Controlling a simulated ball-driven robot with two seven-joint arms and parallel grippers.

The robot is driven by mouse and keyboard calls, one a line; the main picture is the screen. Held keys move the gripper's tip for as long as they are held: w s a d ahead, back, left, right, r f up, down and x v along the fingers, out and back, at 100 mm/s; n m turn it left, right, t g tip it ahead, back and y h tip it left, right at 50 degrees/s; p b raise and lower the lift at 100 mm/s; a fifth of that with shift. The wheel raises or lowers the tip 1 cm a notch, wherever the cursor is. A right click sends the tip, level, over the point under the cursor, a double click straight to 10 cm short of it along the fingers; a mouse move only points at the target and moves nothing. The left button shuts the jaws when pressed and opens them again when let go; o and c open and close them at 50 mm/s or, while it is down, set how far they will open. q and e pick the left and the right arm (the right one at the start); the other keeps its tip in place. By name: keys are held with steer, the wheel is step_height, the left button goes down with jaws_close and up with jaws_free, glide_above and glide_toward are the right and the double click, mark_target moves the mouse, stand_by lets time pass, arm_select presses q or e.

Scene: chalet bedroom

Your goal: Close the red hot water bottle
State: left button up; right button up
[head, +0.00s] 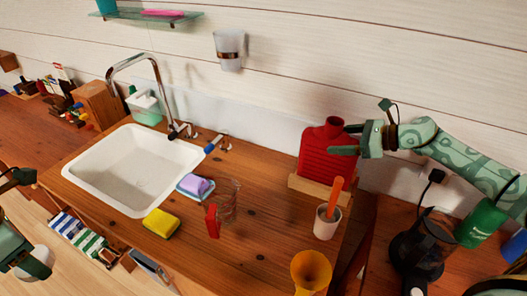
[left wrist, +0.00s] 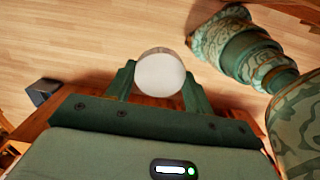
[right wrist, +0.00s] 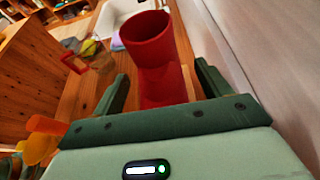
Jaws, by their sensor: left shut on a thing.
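The red hot water bottle (head: 328,150) stands upright in a wooden holder at the counter's back right. Its open neck shows in the right wrist view (right wrist: 155,60), with no stopper in it. My right gripper (head: 355,139) is open beside the neck; in the right wrist view its fingers (right wrist: 160,85) stand apart on either side of the neck. My left gripper (left wrist: 158,85) is shut on a white round stopper-like piece (left wrist: 160,73). In the head view that piece (head: 38,262) is at the lower left, off the counter's front, and partly hidden by green arm parts.
A white sink (head: 135,165), yellow sponge (head: 160,223), clear glass with a red item (head: 228,200), white cup with an orange handle (head: 327,221) and yellow funnel (head: 311,270) are on the counter. A glass coffee pot (head: 430,240) stands at right. The front middle wood is clear.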

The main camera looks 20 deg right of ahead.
jaws_close()
steer(key=shift+r, duration=0.1)
steer(key=shift+r, duration=0.1)
